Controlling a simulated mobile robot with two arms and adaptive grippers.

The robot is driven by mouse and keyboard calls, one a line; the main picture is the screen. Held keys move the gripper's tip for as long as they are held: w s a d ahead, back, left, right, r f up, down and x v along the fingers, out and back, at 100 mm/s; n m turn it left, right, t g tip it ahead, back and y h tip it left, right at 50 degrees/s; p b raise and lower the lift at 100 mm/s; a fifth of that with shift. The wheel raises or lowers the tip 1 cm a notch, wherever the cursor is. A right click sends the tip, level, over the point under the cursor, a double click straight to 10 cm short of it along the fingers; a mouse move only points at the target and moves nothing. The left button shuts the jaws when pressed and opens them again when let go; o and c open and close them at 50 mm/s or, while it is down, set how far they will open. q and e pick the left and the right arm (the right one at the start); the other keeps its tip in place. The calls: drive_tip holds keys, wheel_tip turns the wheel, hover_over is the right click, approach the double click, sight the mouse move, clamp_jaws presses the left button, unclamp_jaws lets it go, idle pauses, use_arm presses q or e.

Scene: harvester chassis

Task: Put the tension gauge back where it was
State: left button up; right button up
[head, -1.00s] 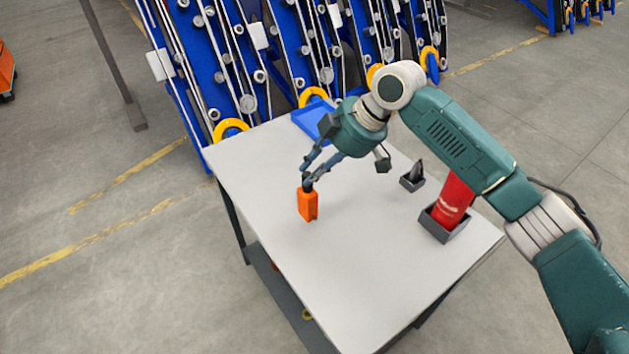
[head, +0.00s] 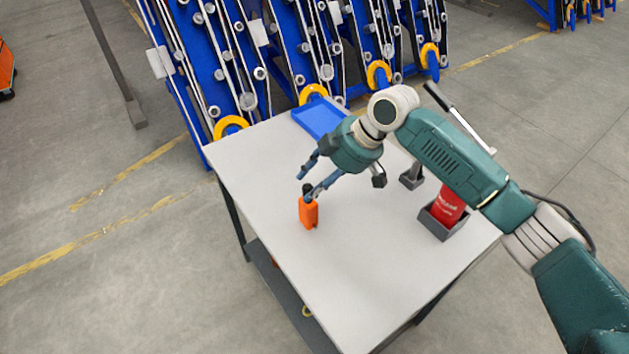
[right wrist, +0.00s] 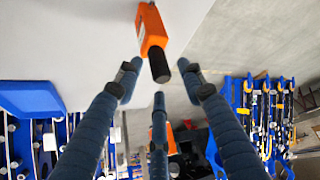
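The tension gauge, which I take to be the orange box-shaped thing with a black top (head: 309,213), is upright on the left part of the white table (head: 345,270). My right gripper (head: 312,180) is just above and beside it, with its fingers spread apart. In the right wrist view the gauge (right wrist: 153,30) lies beyond the spread fingertips (right wrist: 160,85), its black knob pointing between them; I see no finger closed on it. Whether a fingertip still touches the knob is unclear. My left gripper is not in view.
A blue tray (head: 318,121) lies at the table's back edge. A red can (head: 448,207) sits in a dark holder (head: 441,228) at the right, near a smaller dark holder (head: 411,181). A black-handled tool (head: 458,114) shows behind my arm. The table's front is clear.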

drive_tip(key=b+v, duration=0.1)
drive_tip(key=v, duration=1.1)
drive_tip(key=shift+r+b, duration=0.15)
drive_tip(key=shift+b, duration=0.2)
drive_tip(key=shift+s, duration=0.1)
